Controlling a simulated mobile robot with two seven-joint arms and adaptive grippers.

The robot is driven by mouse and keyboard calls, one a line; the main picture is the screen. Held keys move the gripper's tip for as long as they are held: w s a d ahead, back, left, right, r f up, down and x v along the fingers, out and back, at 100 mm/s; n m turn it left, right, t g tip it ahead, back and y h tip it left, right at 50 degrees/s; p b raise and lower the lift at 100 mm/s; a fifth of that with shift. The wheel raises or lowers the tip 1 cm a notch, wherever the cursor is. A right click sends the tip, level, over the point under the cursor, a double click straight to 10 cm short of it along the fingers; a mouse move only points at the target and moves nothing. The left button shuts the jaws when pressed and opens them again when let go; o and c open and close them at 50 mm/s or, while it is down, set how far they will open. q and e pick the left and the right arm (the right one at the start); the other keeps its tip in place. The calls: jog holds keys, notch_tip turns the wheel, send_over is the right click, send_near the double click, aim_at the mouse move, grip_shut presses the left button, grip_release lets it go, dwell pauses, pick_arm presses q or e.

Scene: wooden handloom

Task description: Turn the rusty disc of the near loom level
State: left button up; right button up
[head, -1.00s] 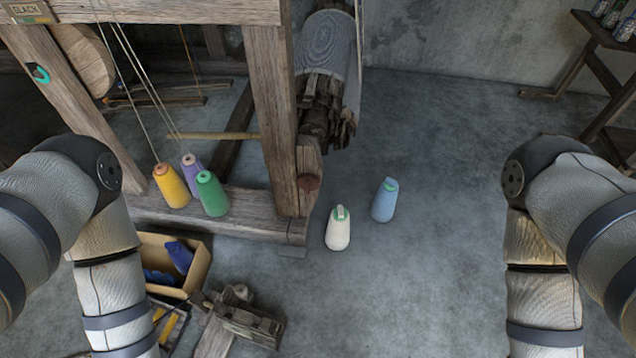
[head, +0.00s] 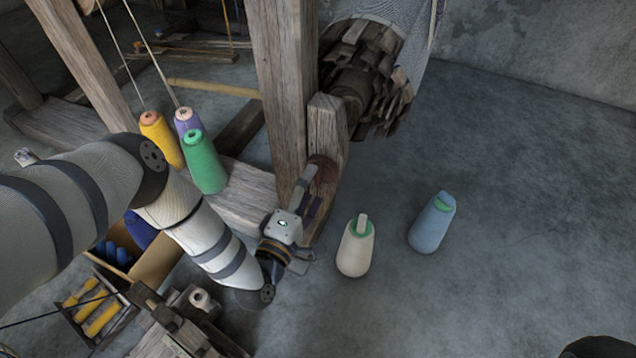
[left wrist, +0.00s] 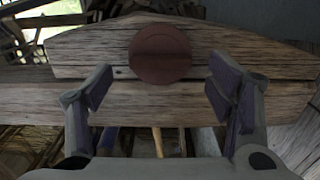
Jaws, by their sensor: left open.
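The rusty disc (head: 325,167) is a round red-brown plate on the end of a wooden loom beam, low beside the upright post. The left wrist view shows it face-on (left wrist: 160,53), with a faint line across its middle. My left gripper (head: 313,190) is at the disc in the head view, partly covering it. In the left wrist view the two dark-padded fingers (left wrist: 157,88) are spread wide, either side of the disc and a little below it, with nothing between them. I cannot tell whether they touch the wood. My right gripper is not in view.
A cream cone (head: 356,248) and a blue cone (head: 432,223) stand on the floor to the right of the gripper. Yellow, purple and green cones (head: 204,162) stand behind my left arm. A box (head: 160,262) lies below it.

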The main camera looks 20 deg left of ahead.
aim_at(320, 172)
pick_arm(q)
jog(key=shift+w+d, duration=0.1)
jog(key=shift+w, duration=1.2)
jog(key=c, duration=1.2)
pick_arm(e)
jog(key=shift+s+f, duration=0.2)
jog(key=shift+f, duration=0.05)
